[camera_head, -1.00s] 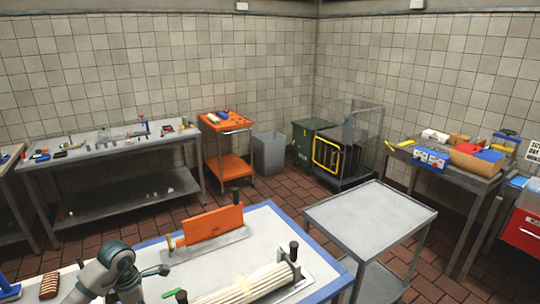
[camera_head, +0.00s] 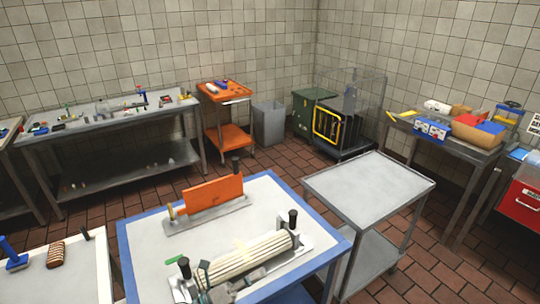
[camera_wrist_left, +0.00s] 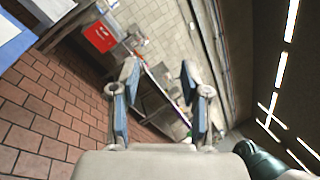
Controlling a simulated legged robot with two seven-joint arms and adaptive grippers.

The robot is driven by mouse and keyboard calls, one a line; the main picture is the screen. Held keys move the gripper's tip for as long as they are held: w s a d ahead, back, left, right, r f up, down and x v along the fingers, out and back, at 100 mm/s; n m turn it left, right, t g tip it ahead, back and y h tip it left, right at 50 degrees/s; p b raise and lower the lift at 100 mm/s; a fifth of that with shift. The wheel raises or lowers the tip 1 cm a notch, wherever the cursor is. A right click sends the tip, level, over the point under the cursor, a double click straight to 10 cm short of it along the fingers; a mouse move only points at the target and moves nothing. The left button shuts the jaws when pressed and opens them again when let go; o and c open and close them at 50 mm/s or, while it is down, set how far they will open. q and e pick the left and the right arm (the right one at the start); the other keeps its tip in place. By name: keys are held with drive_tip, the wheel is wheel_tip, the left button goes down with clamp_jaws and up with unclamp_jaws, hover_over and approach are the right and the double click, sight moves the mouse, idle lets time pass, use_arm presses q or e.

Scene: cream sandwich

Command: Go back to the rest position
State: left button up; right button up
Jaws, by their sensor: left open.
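My left gripper (camera_head: 238,285) is low in the head view, at the bottom edge, just in front of the white ridged bundle on the blue-edged table; it is partly cut off. In the left wrist view the two blue-padded fingers of that gripper (camera_wrist_left: 160,90) are apart with nothing between them. My right gripper is not in view. The white ridged bundle (camera_head: 250,256) lies on a metal tray with dark upright handles at its ends. An orange panel (camera_head: 212,196) stands on a metal base behind it.
The blue-edged table (camera_head: 145,245) is in front. A white table at left holds a blue-handled tool (camera_head: 12,258) and a brown striped piece (camera_head: 55,255). A bare metal cart (camera_head: 368,185) stands at right. An orange cart (camera_head: 226,92) and brick floor (camera_head: 165,185) lie beyond.

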use_arm(q)
drive_tip(key=w+a+f+n+t+y, duration=0.1)
drive_tip(key=a+f+n+t+y, duration=0.4)
drive_tip(key=n+y, duration=0.5)
drive_tip(key=w+a+f+n+t+y, duration=0.1)
drive_tip(key=a+f+n+t+y, duration=0.4)
drive_tip(key=n, duration=0.8)
drive_tip(key=s+a+f+n+g+y, duration=0.5)
drive_tip(key=s+a+f+n, duration=0.15)
drive_tip(key=f, duration=0.35)
drive_tip(key=s+f+n+g, duration=0.2)
drive_tip(key=s+f+g, duration=0.25)
drive_tip(key=s, duration=0.35)
drive_tip(key=s+a+f+n+g, duration=0.1)
drive_tip(key=s+f+n+g, duration=0.15)
drive_tip(key=s+f, duration=0.35)
drive_tip(key=s+f+n+g, duration=0.2)
drive_tip(key=s+f+g, duration=0.15)
drive_tip(key=s, duration=0.55)
drive_tip(key=s+f+g, duration=0.1)
drive_tip(key=s+f, duration=0.1)
drive_tip(key=f, duration=1.3)
drive_tip(key=s+f+g, duration=0.1)
drive_tip(key=s+f, duration=0.2)
drive_tip(key=f, duration=1.3)
drive_tip(key=shift+s+a+m+h, duration=0.25)
drive_tip(key=shift+a+m+h, duration=0.05)
drive_tip(key=shift+a, duration=0.1)
drive_tip(key=shift+f, duration=0.1)
